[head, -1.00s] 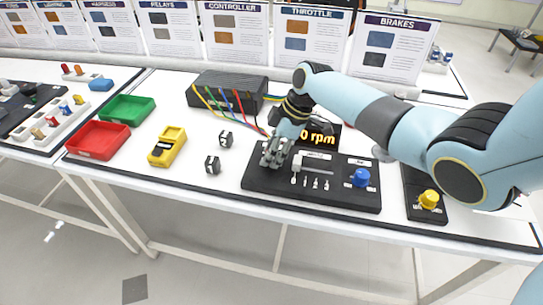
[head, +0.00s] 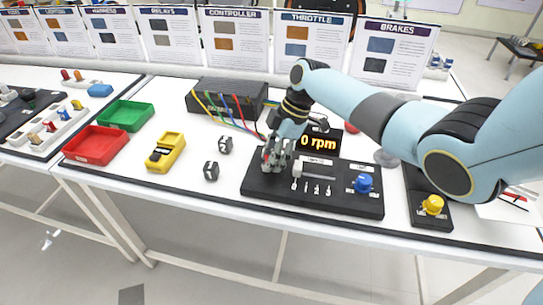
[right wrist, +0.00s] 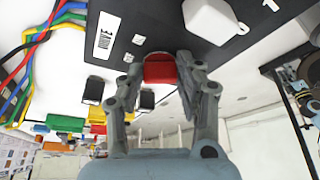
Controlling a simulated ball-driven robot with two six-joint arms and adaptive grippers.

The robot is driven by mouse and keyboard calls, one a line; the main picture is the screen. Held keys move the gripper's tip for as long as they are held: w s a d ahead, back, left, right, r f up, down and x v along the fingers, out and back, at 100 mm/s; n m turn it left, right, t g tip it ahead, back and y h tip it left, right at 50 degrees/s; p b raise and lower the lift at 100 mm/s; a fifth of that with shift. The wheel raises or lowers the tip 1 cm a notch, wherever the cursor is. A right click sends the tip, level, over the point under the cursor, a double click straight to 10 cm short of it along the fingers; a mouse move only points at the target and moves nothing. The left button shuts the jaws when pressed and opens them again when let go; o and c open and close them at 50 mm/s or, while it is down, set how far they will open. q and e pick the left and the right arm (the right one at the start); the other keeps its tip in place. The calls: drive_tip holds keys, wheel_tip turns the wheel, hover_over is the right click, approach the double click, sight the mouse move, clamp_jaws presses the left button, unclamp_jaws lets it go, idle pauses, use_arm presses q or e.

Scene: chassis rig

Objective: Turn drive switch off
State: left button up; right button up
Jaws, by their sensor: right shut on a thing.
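A black control panel (head: 335,203) lies on the white table, with a blue knob (head: 364,183), a white lever and several small white pegs on it. My right gripper (head: 272,160) is at the panel's left end, pointing down. In the right wrist view its fingers are closed around a red switch part (right wrist: 159,70), which I take to be the drive switch. Its exact position is partly hidden by the fingers. A display (head: 319,143) behind the panel shows "0 rpm", partly covered by my arm. My left gripper is not in view.
A black controller box (head: 228,97) with coloured wires stands behind. A yellow meter (head: 166,152), two small black-and-white blocks, a red tray (head: 96,145) and a green tray (head: 125,114) lie to the left. A yellow knob (head: 432,205) sits on a separate black base at right.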

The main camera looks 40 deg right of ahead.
drive_tip(key=o, duration=1.1)
drive_tip(key=shift+o, duration=0.2)
drive_tip(key=shift+d+r, duration=0.1)
drive_tip(key=v, duration=1.1)
drive_tip(key=shift+r, duration=0.35)
drive_tip(key=shift+s, duration=0.1)
